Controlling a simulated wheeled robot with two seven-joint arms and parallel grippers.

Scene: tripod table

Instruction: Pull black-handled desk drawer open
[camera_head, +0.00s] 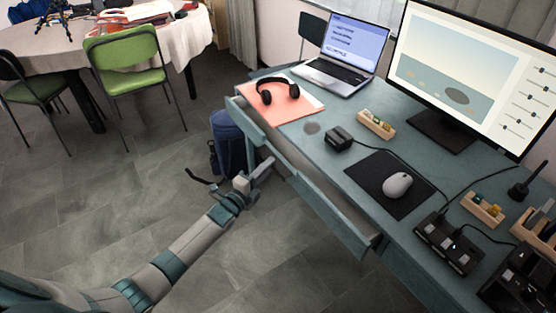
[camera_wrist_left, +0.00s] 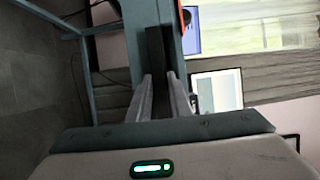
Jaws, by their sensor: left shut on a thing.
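The teal desk (camera_head: 330,135) stands at the right in the head view. Its long drawer (camera_head: 335,215) stands partly out, with a gap between its front panel and the desktop edge. My left gripper (camera_head: 265,168) is at the middle of the drawer front. In the left wrist view the black handle (camera_wrist_left: 155,50) runs between the two fingers of my left gripper (camera_wrist_left: 160,95), which is shut on it. In the head view the gripper hides the handle. My right gripper is not in view.
The desktop holds headphones (camera_head: 277,91), a laptop (camera_head: 345,55), a monitor (camera_head: 470,75) and a mouse (camera_head: 397,185). A blue backpack (camera_head: 230,140) stands on the floor beside the desk. A green chair (camera_head: 125,60) is at the back left.

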